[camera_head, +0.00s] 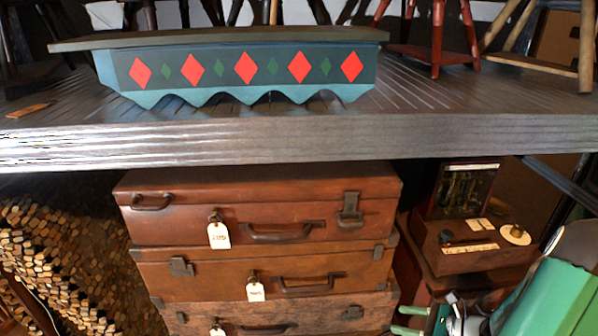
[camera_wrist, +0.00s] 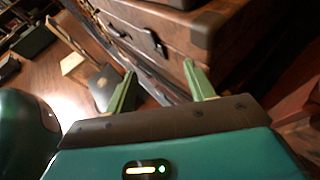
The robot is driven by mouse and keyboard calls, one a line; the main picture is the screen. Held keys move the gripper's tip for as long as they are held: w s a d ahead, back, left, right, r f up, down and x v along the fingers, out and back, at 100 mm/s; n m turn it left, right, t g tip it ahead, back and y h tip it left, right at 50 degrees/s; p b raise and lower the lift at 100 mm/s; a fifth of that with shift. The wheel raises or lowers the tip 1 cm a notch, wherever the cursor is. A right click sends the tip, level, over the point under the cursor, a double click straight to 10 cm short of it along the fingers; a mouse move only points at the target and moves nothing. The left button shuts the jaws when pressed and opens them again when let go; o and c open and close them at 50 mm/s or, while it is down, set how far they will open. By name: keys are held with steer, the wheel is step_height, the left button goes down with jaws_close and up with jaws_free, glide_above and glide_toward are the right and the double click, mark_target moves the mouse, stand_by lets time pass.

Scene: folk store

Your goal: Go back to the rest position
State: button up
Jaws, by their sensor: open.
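My gripper (camera_wrist: 160,70) shows in the wrist view with its two green fingers apart and nothing between them. Beyond the fingers is a brown suitcase side (camera_wrist: 230,35) with dark metal fittings. In the head view, my green arm is at the lower right, and part of my gripper (camera_head: 402,320) shows at the bottom edge, just right of the suitcase stack. Whether the fingers touch the suitcases cannot be told.
Stacked brown suitcases (camera_head: 262,228) with white tags stand below a grey wooden shelf (camera_head: 300,140). A painted blue-green bench (camera_head: 218,75) with red diamonds sits on the shelf. A wooden box (camera_head: 475,250) with small items is right of the suitcases, near my arm. A textured heap (camera_head: 75,260) fills the left.

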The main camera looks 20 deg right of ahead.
steer(key=a+r+n+g+h, duration=0.3)
steer(key=a+r+n+g, duration=0.5)
steer(key=a+r+n, duration=0.7)
steer(key=s+a+r+n+t+h, duration=0.3)
steer(key=s+a+r+n+h, duration=0.3)
steer(key=a+r+n, duration=0.4)
step_height(320, 180, up, 3)
steer(key=n, duration=0.3)
steer(key=shift+a+f+t, duration=0.2)
steer(key=shift+a+t, duration=0.05)
steer(key=shift+t, duration=0.05)
steer(key=shift+s, duration=0.15)
